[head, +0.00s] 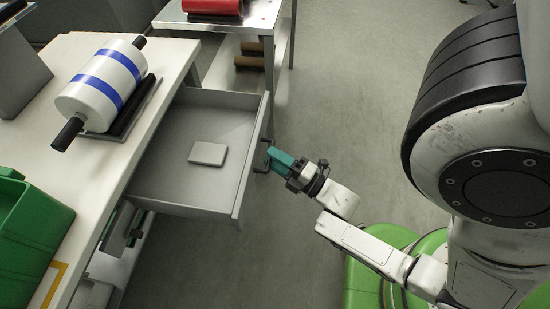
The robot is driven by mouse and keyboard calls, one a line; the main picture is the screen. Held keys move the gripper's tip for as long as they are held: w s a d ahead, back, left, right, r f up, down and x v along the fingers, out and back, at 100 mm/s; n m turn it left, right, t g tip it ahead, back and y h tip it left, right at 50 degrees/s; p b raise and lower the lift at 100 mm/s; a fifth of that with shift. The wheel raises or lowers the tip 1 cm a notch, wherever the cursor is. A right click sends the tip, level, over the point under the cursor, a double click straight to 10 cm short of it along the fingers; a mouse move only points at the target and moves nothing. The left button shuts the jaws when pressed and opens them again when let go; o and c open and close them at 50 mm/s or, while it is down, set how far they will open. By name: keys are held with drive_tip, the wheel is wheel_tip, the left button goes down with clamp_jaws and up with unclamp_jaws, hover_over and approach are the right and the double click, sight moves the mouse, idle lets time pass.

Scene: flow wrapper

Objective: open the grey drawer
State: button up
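The grey drawer (178,190) is pulled out from under the white bench, and its inside shows. A small light grey box or block (208,154) lies on its floor. The drawer's dark handle (263,160) is on its front, facing right. My gripper (272,156), with teal fingers, is at the handle from the right. The fingertips overlap the handle in this view. I cannot tell whether the fingers are closed around it.
The white bench (165,60) carries a white roll with blue bands (100,84) on a dark cradle. A green bin (30,235) stands at the near left. A metal cart (262,22) with a red roll (212,6) stands behind. Grey floor (350,80) is open to the right.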

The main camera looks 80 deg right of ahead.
drive_tip(key=v, duration=1)
drive_tip(key=shift+s, duration=0.25)
drive_tip(key=shift+a+f, duration=0.1)
drive_tip(key=shift+f, duration=0.05)
